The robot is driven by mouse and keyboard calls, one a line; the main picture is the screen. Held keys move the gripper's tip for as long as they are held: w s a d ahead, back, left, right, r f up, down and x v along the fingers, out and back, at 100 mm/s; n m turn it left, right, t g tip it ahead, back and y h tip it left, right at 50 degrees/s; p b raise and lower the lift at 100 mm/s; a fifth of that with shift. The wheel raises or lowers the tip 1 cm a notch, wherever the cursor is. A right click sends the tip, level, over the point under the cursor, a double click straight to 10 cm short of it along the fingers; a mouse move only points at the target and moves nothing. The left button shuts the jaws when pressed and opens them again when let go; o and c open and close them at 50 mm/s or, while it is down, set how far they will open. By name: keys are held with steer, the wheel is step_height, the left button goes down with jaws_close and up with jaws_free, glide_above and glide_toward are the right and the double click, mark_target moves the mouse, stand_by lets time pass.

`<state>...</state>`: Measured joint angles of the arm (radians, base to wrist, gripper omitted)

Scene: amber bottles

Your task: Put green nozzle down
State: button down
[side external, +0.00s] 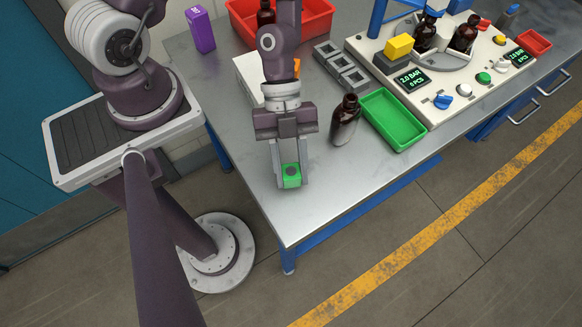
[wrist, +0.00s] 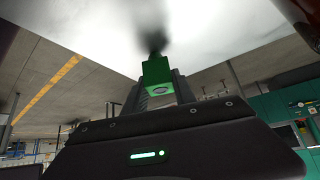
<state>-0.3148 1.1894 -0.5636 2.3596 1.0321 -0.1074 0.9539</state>
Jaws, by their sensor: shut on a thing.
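The green nozzle (side external: 291,177) is a small block with a dark round spot on its top. My gripper (side external: 291,182) points down near the front left part of the table, shut on the nozzle with a finger on each side. In the wrist view the nozzle (wrist: 157,72) sits between the fingertips of my gripper (wrist: 158,85), close to the pale table surface. A dark shadow or reflection meets its far end. I cannot tell whether the nozzle touches the table.
An amber bottle (side external: 345,122) stands right of my gripper, beside an empty green tray (side external: 393,118). A grey slotted rack (side external: 341,66), a red bin (side external: 320,22) and a control station (side external: 440,92) are behind. The grey tabletop (side external: 310,215) in front is clear.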

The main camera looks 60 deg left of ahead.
steer(key=c, duration=1)
jaws_free()
steer(key=w+a+r+n+t+y, duration=0.2)
steer(key=a+r+n+y, duration=0.8)
steer(key=a+r, duration=0.75)
steer(key=s+d+r+n+t+h, duration=0.1)
steer(key=r+n+t, duration=0.1)
steer(key=r+n, duration=0.2)
steer(key=s+d+r+n+t+h, duration=0.1)
steer(key=s+r+n+t, duration=0.1)
steer(key=r+n, duration=0.2)
steer(key=s+d+r+n+t+h, duration=0.1)
steer(key=r+n+t, duration=0.1)
steer(key=r+n, duration=0.2)
steer(key=shift+s+d+r+n+t, duration=0.1)
steer(key=shift+s+r+n+t, duration=0.15)
steer(key=shift+r, duration=0.2)
